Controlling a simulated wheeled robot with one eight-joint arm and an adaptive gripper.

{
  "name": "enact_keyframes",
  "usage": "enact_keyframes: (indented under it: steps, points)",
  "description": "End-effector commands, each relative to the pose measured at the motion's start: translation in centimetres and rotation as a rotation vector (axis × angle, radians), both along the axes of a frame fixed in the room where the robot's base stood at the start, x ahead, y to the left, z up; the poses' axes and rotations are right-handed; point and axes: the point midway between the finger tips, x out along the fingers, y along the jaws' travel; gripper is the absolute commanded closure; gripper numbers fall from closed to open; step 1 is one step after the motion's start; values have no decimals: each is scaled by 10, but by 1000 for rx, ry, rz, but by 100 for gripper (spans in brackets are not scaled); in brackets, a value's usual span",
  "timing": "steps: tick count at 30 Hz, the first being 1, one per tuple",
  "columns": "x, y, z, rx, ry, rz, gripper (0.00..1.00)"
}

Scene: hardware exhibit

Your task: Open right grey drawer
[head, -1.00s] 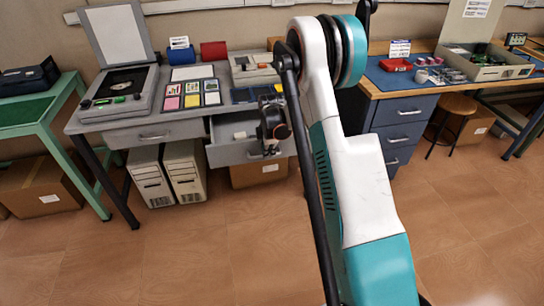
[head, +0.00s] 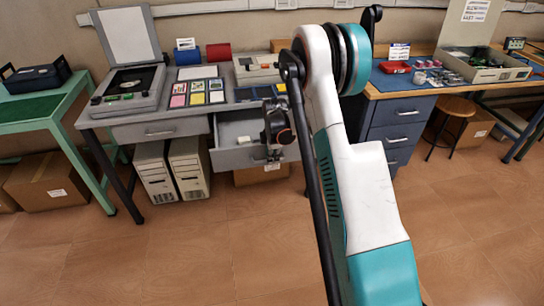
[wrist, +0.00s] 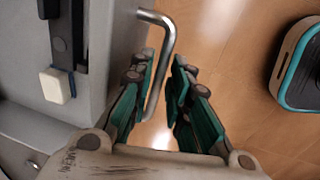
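The right grey drawer (head: 232,160) is pulled out from under the grey desk, and its inside shows with a small white object (head: 244,141) in it. In the wrist view, the drawer front (wrist: 112,60) is at left, with its bent metal handle (wrist: 170,38) sticking out. My gripper (wrist: 163,62) has its teal fingers parted, one either side of the handle bar. The bar lies nearer the left finger; I cannot tell if it touches. In the head view my gripper (head: 274,153) is at the drawer front, its fingers too small to read.
The left grey drawer (head: 160,129) is shut. Two beige computer towers (head: 188,168) and a cardboard box (head: 262,174) stand under the desk. A blue drawer cabinet (head: 398,132) and a stool (head: 452,112) are at right. The floor in front is clear.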

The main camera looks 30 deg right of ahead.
Motion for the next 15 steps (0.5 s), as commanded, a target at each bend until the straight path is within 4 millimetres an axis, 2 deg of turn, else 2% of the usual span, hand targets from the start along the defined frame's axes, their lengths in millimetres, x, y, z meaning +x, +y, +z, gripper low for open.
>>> enact_keyframes:
  steps: [9,15]
  points:
    - [0,0,2,0,0,0,82]
    - [-5,1,26,0,0,0,82]
